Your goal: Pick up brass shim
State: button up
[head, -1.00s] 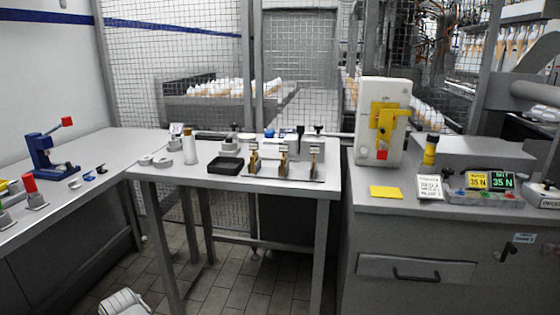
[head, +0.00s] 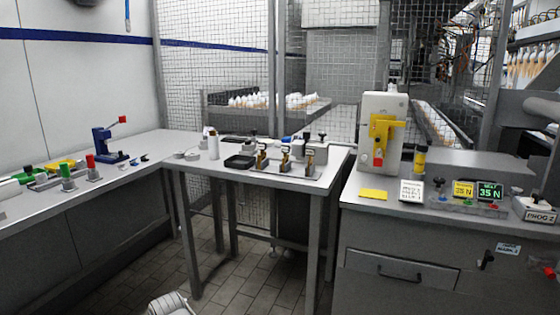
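I cannot single out a brass shim for sure at this distance. Three small brass-coloured parts stand in a row on the middle table: a left one (head: 262,157), a middle one (head: 285,158) and a right one (head: 310,157). They sit on a flat plate near the table's right end; whether any of them is or holds a shim is too small to tell. A flat yellow piece (head: 374,194) lies on the right bench. No fingers of my gripper show in the head view.
A blue press (head: 107,143) stands on the left bench. A yellow-fronted machine (head: 384,132) and two displays (head: 476,190) stand on the right bench (head: 400,222). Tiled floor lies open in front.

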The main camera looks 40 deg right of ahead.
aim_at(261, 146)
jog(key=u, duration=0.05)
jog(key=k, duration=1.35)
jog(key=z, duration=1.45)
jog(key=i, duration=1)
jog(key=u, duration=0.05)
